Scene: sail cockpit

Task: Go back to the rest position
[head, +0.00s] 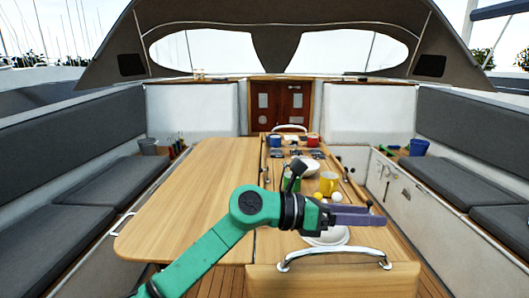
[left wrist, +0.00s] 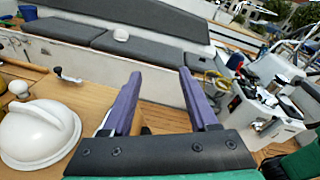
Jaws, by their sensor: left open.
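My left gripper (head: 374,215) reaches in over the right part of the wooden cockpit table (head: 190,195). Its purple fingers point right in the head view. In the left wrist view the two fingers (left wrist: 160,74) stand apart with nothing between them. A white round thing with a raised handle (left wrist: 38,132) lies beside the fingers at the left of that view. A white round thing (head: 328,238) also shows partly below the gripper in the head view. My right gripper is not in view.
A yellow mug (head: 328,182) and green mug (head: 291,182) stand just beyond my gripper. Red (head: 313,140) and blue (head: 273,141) mugs stand at the table's far end. A metal handrail (head: 335,252) rises at the near edge. The left table leaf is clear. Grey-cushioned benches flank both sides.

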